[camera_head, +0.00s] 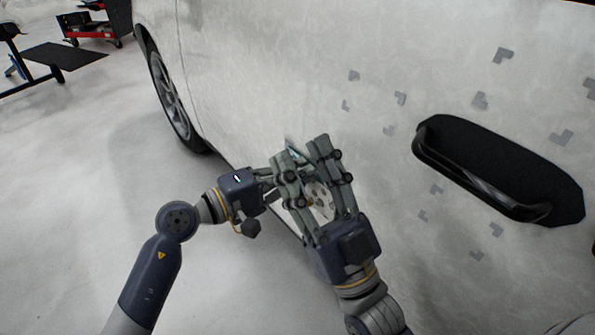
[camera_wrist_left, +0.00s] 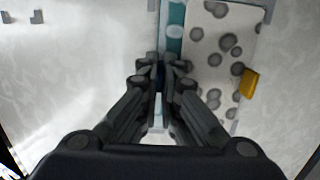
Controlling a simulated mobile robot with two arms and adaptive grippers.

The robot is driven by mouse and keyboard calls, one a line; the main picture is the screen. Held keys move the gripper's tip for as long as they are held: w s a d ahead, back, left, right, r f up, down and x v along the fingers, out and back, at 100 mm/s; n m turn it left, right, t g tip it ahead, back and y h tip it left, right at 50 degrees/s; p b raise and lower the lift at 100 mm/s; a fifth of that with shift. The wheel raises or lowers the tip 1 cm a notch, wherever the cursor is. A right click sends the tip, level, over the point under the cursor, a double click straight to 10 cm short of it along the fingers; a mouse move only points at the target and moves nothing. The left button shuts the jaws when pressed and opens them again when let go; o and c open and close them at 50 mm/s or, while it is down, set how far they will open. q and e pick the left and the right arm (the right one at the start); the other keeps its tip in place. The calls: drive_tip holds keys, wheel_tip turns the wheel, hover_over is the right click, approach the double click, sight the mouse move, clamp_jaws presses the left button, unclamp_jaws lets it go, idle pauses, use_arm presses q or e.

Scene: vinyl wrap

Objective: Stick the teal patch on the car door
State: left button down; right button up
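The teal patch (camera_wrist_left: 176,30) shows as a narrow strip in the left wrist view, just beyond the fingertips. A bit of teal also shows by the fingertips in the head view (camera_head: 294,150). Beside the strip is a pale, grey-spotted piece (camera_wrist_left: 220,50). My left gripper (camera_wrist_left: 162,72) has its fingertips close together over the strip's edge and looks shut on it; the contact is partly hidden. In the head view my right gripper (camera_head: 304,148) has its fingers apart, right by the left one. The car door (camera_head: 390,230) is the pale surface behind both.
A black door handle (camera_head: 485,170) sticks out at the right, with several small grey marks around it on the door. A car wheel (camera_head: 168,92) is at the upper left. A red cart (camera_head: 98,22) stands farther back.

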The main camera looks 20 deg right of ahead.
idle(1.6)
use_arm(q)
drive_tip(key=c, duration=1.7)
unclamp_jaws()
drive_tip(key=v, duration=1.2)
drive_tip(key=shift+r, duration=0.1)
